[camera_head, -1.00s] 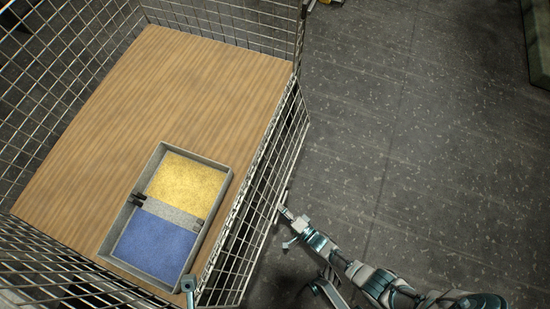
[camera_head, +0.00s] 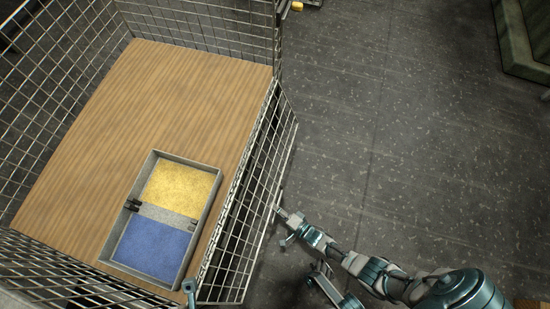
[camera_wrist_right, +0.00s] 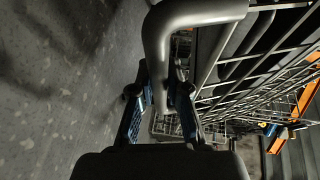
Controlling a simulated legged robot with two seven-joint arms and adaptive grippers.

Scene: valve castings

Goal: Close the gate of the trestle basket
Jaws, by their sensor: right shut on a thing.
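The trestle basket has wire-mesh walls (camera_head: 200,22) around a wooden floor (camera_head: 160,100). A mesh panel, which looks like the gate (camera_head: 262,170), runs along the basket's right side. A dark gap shows between it and the floor's edge; I cannot tell its exact angle. My right gripper (camera_head: 279,209) is at the panel's outer side. In the right wrist view its fingers (camera_wrist_right: 165,88) are shut on a thick grey bent tube (camera_wrist_right: 160,45) beside the mesh. A small teal part at the bottom of the head view may be my left gripper (camera_head: 189,287); its jaws cannot be made out.
A grey tray (camera_head: 214,195) with a yellow and a blue compartment lies on the basket floor, near its right side. The dark floor (camera_head: 400,150) right of the basket is clear. A green-grey block (camera_head: 525,45) stands at the top right.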

